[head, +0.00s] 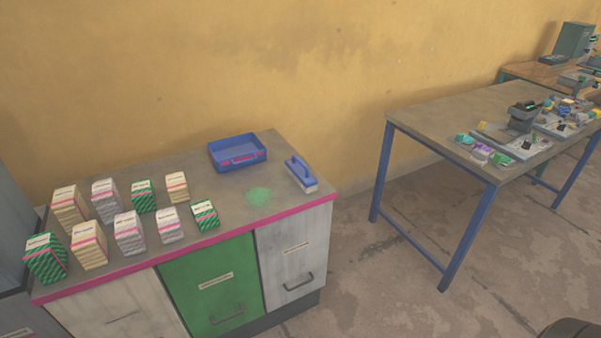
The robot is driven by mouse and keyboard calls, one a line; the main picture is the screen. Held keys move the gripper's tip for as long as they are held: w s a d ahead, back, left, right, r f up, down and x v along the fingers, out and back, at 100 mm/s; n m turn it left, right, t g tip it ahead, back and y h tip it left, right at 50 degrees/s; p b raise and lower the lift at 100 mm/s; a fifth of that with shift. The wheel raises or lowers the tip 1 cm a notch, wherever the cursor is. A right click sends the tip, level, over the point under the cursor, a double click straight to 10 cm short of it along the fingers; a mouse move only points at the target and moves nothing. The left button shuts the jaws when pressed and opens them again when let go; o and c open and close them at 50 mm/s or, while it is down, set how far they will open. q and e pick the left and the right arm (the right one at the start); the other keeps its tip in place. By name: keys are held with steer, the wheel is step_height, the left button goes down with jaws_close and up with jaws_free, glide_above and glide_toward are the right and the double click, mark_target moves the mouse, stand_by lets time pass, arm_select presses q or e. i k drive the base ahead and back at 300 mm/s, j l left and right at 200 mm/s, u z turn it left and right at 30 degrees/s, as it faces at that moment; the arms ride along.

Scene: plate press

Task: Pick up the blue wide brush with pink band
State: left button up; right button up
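The blue wide brush (300,172) lies on the right end of the cabinet top, close to its right edge. It has a blue body with a raised handle and a pale lower edge at its near end. A pink band on it is too small to make out clearly. Neither of my grippers shows in the head view.
A blue-legged table (420,115) with small parts stands at the right. Bare floor (375,280) lies between.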

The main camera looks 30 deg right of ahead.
mark_target(295, 168)
steer(key=i+l+u, duration=0.2)
steer(key=l, duration=0.25)
steer(key=i+l+u, duration=0.2)
steer(key=l, duration=0.3)
steer(key=l+u, duration=0.2)
steer(key=l, duration=0.25)
steer(key=i+l+u, duration=0.2)
steer(key=l, duration=0.35)
steer(key=k, duration=0.1)
